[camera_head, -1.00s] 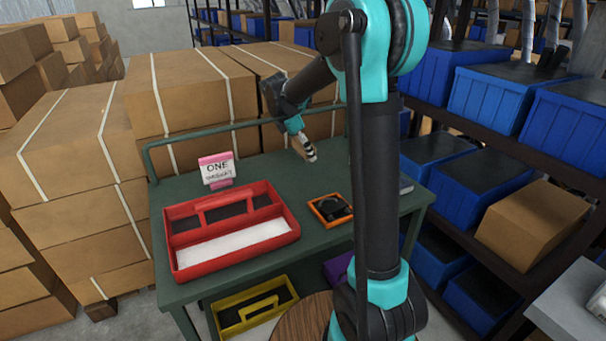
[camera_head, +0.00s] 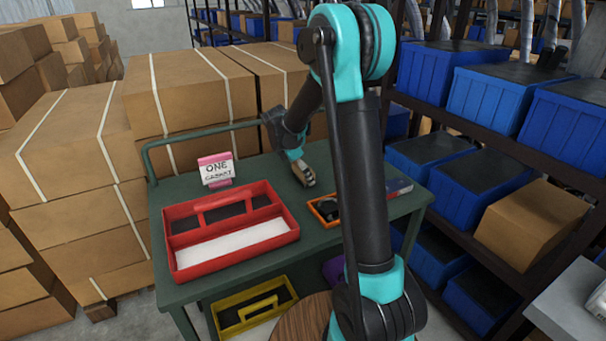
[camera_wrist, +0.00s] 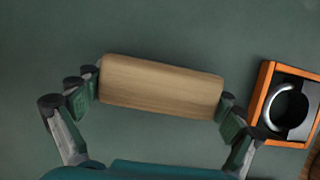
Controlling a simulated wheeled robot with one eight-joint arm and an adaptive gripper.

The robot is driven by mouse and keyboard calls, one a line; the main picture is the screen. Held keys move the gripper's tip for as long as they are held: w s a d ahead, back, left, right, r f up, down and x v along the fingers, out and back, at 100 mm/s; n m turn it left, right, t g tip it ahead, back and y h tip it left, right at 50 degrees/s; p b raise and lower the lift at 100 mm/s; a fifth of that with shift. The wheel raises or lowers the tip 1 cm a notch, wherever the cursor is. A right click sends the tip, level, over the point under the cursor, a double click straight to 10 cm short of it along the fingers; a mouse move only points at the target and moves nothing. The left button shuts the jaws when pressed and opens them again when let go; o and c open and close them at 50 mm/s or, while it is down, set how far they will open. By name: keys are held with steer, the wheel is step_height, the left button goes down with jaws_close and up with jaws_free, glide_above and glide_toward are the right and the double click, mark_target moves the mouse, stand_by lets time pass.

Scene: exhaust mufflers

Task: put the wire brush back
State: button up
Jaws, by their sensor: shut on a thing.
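My gripper (camera_head: 303,172) is over the back right of the green table top. In the wrist view my gripper (camera_wrist: 163,92) is shut on the two ends of a pale wooden block (camera_wrist: 160,87), which looks like the back of the wire brush; no bristles show. In the head view the block is small and mostly hidden by the fingers. I cannot tell whether it touches the table. A red tote (camera_head: 240,257) with a handle, dark rear compartments and a white front compartment stands left of my gripper.
An orange tray (camera_wrist: 263,97) with a dark round part lies right of the block. A "ONE GASKET" sign (camera_head: 217,170) stands behind the red tote. A flat box (camera_head: 399,187) lies at the table's right edge. A yellow tote (camera_head: 228,318) sits below.

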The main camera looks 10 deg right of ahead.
steer(key=shift+f, duration=0.1)
steer(key=o, duration=0.9)
steer(key=shift+c, duration=0.2)
steer(key=v, duration=1.2)
steer(key=shift+d, duration=0.1)
